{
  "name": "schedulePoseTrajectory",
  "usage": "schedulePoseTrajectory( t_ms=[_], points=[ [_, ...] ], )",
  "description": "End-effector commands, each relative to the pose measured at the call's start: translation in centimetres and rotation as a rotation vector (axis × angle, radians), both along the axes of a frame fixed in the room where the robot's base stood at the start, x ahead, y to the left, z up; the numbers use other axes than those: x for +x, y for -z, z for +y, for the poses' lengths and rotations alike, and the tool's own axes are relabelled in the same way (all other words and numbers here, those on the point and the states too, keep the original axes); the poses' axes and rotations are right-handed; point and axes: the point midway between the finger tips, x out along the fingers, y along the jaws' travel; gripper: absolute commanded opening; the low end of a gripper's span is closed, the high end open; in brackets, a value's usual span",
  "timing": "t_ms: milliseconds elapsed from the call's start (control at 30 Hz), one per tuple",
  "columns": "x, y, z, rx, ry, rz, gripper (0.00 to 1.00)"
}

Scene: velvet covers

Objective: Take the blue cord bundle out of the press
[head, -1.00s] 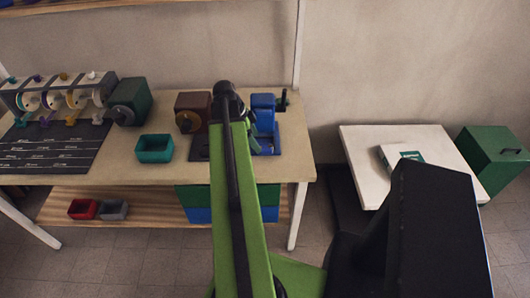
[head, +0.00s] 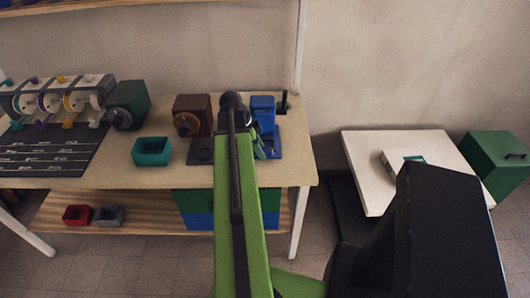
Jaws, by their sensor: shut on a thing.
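The blue press (head: 263,108) stands at the right end of the workbench, with a blue base plate and a dark upright handle (head: 284,103) on its right. My gripper (head: 261,147) is at the front left of this press, low in front of its body. It is mostly hidden behind my own arm. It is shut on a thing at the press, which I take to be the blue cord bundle. The bundle cannot be told apart from the blue press at this size.
A brown press (head: 192,113) stands just left of my arm. A teal bin (head: 152,152), a dark green machine (head: 127,103) and a spool rack (head: 56,94) are farther left. A white table (head: 370,150) and a green box (head: 497,160) stand right.

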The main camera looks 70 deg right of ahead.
Motion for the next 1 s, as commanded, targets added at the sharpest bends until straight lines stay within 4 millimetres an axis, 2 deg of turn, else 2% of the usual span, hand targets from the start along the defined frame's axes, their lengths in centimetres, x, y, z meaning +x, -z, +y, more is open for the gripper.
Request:
schedulePoseTrajectory(
  t_ms=[33,67,233,367,467,600,800,1000],
  points=[
    [0.0,0.0,0.0,0.000,0.000,0.000,0.08],
    [0.0,0.0,0.0,0.000,0.000,0.000,0.02],
    [0.0,-0.1,0.0,0.000,0.000,0.000,0.02],
    [0.9,-1.5,0.5,0.000,-0.001,0.000,0.02],
    [2.7,-3.0,1.3,0.000,-0.004,-0.001,0.02],
    [6.2,-5.1,3.1,0.001,-0.005,0.000,0.02],
    [10.3,-7.3,5.2,0.001,-0.002,0.000,0.02],
    [12.2,-8.1,6.3,0.000,-0.001,0.000,0.02]
  ],
)
